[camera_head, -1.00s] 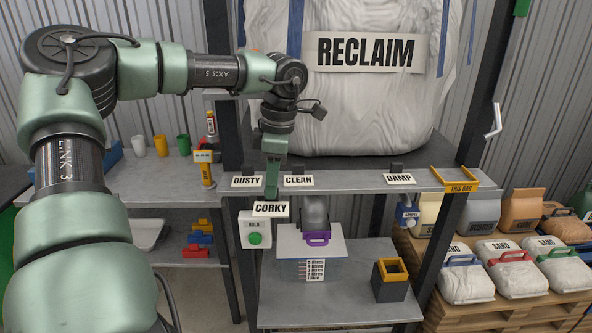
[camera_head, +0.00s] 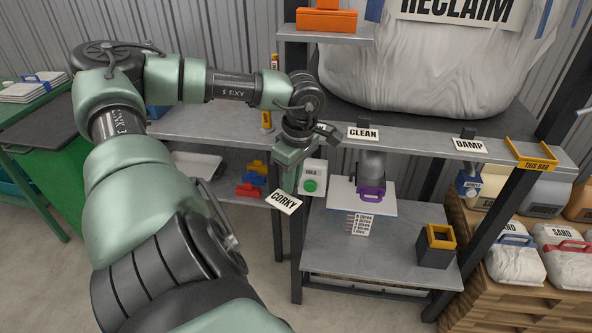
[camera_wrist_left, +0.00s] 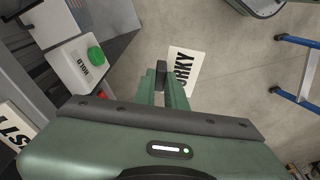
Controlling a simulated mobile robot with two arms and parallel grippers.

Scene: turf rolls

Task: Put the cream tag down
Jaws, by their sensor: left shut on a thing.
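The tag hangs tilted in the air below the fingers, in front of the lower shelf and left of the white HOLD box (camera_head: 313,177). In the left wrist view, the tag (camera_wrist_left: 184,70) sticks out past the fingertips (camera_wrist_left: 162,85) above bare floor. One end of the tag is hidden by the fingers. My right gripper is out of view.
A yellow bracket (camera_head: 530,153) marked THIS BAY sits at the rail's right. The lower shelf (camera_head: 340,240) has bare room around a dark yellow-rimmed box (camera_head: 436,246).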

